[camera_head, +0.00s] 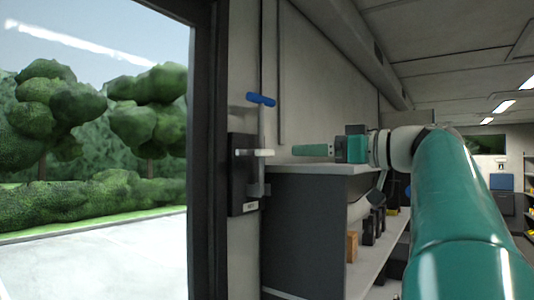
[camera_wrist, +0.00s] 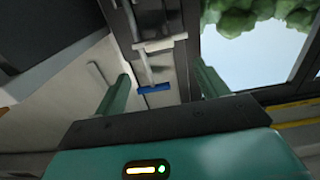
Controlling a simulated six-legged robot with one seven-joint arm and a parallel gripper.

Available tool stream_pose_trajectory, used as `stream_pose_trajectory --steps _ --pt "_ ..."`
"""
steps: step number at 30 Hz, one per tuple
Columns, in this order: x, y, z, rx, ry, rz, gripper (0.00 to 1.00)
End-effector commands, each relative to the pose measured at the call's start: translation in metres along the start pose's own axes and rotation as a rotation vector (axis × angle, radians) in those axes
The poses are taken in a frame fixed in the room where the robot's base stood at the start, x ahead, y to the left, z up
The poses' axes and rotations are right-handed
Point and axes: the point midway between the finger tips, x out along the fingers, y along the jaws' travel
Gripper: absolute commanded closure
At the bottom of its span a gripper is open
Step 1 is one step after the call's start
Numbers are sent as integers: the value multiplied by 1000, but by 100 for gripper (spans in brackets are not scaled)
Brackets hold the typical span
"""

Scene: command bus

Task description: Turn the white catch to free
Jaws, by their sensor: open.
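The white catch (camera_head: 255,153) is a short, roughly level bar on a black plate (camera_head: 241,180) beside the window frame. A grey rod with a blue T-shaped handle (camera_head: 261,99) rises past it. My gripper (camera_head: 297,150) is to the right of the catch, pointing left, with a visible gap between them. In the wrist view my gripper (camera_wrist: 160,85) has its two green fingers wide apart with nothing held. The blue handle (camera_wrist: 153,88) appears between the fingers there, and the white catch (camera_wrist: 160,44) appears above it, beyond the fingertips.
A grey shelf unit (camera_head: 305,228) stands below my gripper, its top close under the fingers. Its shelves hold several items, including an orange-brown box (camera_head: 352,246). A dark window frame (camera_head: 207,150) borders the left side. A wall rail (camera_head: 281,75) runs upright behind.

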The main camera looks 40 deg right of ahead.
Motion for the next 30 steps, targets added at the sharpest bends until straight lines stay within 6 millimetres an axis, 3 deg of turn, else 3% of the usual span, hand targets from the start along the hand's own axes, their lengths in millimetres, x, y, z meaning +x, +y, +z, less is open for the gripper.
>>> stream_pose_trajectory --steps 9,15,26,27,30 --pt "66 1 1 3 -1 -1 27" --pt "96 2 1 3 -1 -1 27" --pt "104 2 1 3 -1 2 27" --pt "104 2 1 3 -1 2 29" --pt "104 2 1 3 -1 2 49"
